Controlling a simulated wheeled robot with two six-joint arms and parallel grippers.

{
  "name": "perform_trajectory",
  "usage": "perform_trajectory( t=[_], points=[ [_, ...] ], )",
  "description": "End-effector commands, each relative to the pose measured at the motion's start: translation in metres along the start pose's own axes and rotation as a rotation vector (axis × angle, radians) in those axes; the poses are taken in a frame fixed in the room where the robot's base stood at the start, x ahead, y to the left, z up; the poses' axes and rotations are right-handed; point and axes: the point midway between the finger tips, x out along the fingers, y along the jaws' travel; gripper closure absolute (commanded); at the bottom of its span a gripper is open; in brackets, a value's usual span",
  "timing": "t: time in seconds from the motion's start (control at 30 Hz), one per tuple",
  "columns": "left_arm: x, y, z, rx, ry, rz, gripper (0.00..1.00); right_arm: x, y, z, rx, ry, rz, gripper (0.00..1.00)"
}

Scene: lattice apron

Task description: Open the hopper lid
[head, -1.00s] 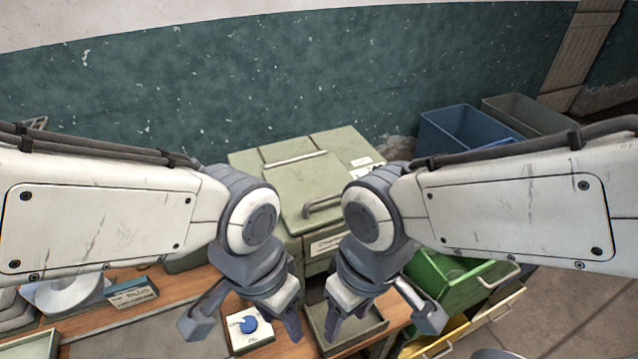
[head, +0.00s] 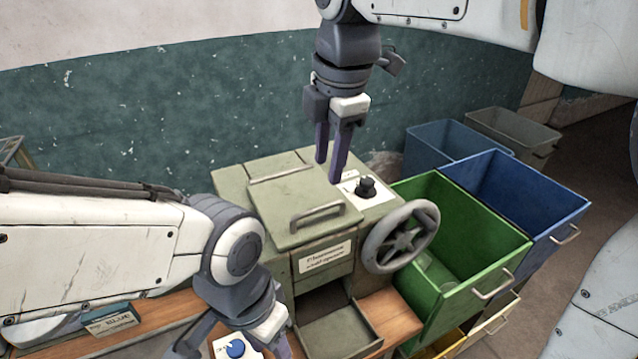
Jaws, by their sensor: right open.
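The hopper is a pale green metal box (head: 232,190) at the middle of the head view. Its lid (head: 285,203) is a flat panel lying shut on top, with a bar handle (head: 316,215) near its front edge. My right gripper (head: 329,172) points down above the hopper's back right part, open and empty, its dark fingers behind and right of the handle in the picture. It appears apart from the lid. My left gripper (head: 277,345) is low in front of the hopper's left side, partly cut off by the frame's bottom; its finger gap is not clear.
A dark knob (head: 366,188) and a grey handwheel (head: 402,237) are on the hopper's right side. Green (head: 478,262) and blue (head: 530,200) bins stand to the right. An open tray (head: 338,332) sits below the front. A blue-knobbed box (head: 222,347) is beside my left gripper.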

Motion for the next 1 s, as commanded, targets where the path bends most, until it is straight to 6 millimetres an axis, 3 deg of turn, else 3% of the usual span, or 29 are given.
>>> perform_trajectory(
  t=[0.3, 0.5, 0.9, 1.0],
  points=[
    [-0.004, 0.0, 0.0, 0.0, 0.0, 0.0, 0.5, 0.059, -0.002, -0.001, 0.002, 0.001, -0.007, 0.55],
    [-0.006, 0.0, 0.0, 0.0, 0.0, 0.0, 0.5, 0.085, -0.001, -0.001, 0.003, 0.001, -0.004, 0.55],
    [-0.006, 0.0, 0.0, 0.0, 0.0, 0.0, 0.5, 0.093, -0.001, -0.001, 0.003, 0.001, -0.001, 0.55],
    [-0.006, 0.0, 0.0, 0.0, 0.0, 0.0, 0.5, 0.093, -0.001, -0.001, 0.003, 0.001, -0.001, 0.94]
  ],
)
